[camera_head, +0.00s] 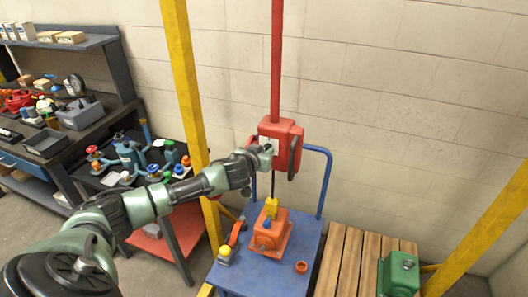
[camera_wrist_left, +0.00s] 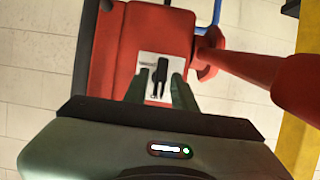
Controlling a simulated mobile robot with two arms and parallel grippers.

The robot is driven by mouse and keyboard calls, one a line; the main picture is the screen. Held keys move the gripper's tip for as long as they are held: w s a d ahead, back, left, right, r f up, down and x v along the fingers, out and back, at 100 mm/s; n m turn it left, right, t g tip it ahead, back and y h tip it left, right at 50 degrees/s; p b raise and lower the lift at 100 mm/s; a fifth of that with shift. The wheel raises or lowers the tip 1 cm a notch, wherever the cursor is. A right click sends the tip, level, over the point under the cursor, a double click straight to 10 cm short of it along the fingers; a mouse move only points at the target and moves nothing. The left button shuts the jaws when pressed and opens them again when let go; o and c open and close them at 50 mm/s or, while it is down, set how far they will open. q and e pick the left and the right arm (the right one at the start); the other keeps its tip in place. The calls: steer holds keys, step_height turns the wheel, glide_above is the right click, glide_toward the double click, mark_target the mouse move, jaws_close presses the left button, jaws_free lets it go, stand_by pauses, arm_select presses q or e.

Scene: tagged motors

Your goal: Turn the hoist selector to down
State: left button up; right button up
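The red hoist box (camera_head: 290,130) hangs from a red vertical pole in front of the wall. In the left wrist view its red front (camera_wrist_left: 113,55) carries a white plate with a small black selector (camera_wrist_left: 160,72). My left gripper (camera_head: 268,148) is at the front of the box. In the left wrist view its two green fingers (camera_wrist_left: 160,84) stand on either side of the selector, apart, with narrow gaps to it. The gripper hides the selector in the head view. The plate's markings are too small to read. My right gripper is not in view.
Below the hoist, a yellow hook (camera_head: 271,207) hangs at an orange motor (camera_head: 268,240) on a blue cart (camera_head: 310,240). A green motor (camera_head: 400,273) sits on a wooden pallet (camera_head: 345,262). Yellow posts (camera_head: 186,80) flank the area. Cluttered benches stand left.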

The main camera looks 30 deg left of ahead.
arm_select(q)
jaws_close()
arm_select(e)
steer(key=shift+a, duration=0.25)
arm_select(q)
steer(key=shift+y, duration=0.3)
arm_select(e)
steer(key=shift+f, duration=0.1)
arm_select(q)
steer(key=shift+w+d+f+m+t+y+b, duration=0.1)
steer(key=shift+d+f+m+t+y+b, duration=0.15)
steer(key=shift+m+y+b, duration=1.3)
steer(key=shift+s+d+f+m+t+y+b, duration=0.25)
steer(key=shift+m+y+b, duration=0.55)
steer(key=shift+m+b, duration=1.5)
steer(key=shift+w+d+f+m+t+y+b, duration=0.1)
steer(key=shift+w+m+t+y+b, duration=0.2)
steer(key=shift+m+y+b, duration=1.65)
arm_select(e)
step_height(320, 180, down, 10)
steer(key=p, duration=0.1)
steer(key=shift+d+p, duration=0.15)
steer(key=shift+p, duration=0.2)
arm_select(q)
steer(key=shift+m+h, duration=0.8)
steer(key=shift+m, duration=0.2)
